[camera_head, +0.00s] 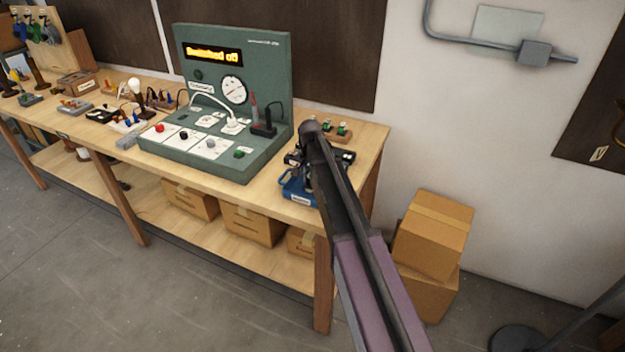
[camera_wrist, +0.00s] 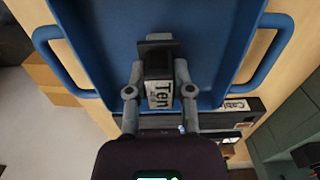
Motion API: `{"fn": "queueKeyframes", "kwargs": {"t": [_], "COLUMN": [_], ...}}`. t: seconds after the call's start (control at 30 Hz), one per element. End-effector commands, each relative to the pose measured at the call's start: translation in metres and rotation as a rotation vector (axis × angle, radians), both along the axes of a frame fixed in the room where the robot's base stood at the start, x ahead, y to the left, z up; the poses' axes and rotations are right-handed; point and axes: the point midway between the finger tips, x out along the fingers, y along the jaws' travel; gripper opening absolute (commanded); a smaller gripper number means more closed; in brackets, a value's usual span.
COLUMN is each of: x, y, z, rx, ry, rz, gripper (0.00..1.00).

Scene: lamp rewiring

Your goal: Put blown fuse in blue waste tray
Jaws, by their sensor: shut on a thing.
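The blue tray (camera_wrist: 215,50) fills the upper middle of the wrist view, with a handle on each side. In the head view the blue tray (camera_head: 291,190) is at the bench's right end, partly hidden by my arm. My gripper (camera_wrist: 159,92) is shut on a dark block (camera_wrist: 158,68) with a white label reading "Ten". This block is in front of the tray in the wrist view; I cannot tell its height above the tray floor. Whether it is the blown fuse is not clear from its looks. No other fuse can be made out.
A green test panel (camera_head: 228,95) reading "Switched off" stands left of the tray. A small wooden rack (camera_head: 338,133) is behind it. A dark box (camera_wrist: 225,120) labelled "Cabl" lies beside the tray. Cardboard boxes (camera_head: 433,235) stand on the floor at the right.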

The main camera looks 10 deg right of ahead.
Motion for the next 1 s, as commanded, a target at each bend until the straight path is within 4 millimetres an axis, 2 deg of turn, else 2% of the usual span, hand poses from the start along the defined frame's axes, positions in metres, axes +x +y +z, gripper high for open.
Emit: {"fn": "queueKeyframes", "kwargs": {"t": [0.07,0.1,0.17,0.2,0.67,1.0], "x": [0.0,0.0,0.0,0.0,0.0,0.0], "y": [0.0,0.0,0.0,0.0,0.0,0.0], "z": [-0.003,-0.003,-0.002,-0.002,-0.001,0.014], "rx": [0.0,0.0,0.0,0.0,0.0,0.0], "ry": [0.0,0.0,0.0,0.0,0.0,0.0], "rz": [0.0,0.0,0.0,0.0,0.0,0.0], "gripper": [0.0,0.33,0.51,0.63,0.65,0.65]}}
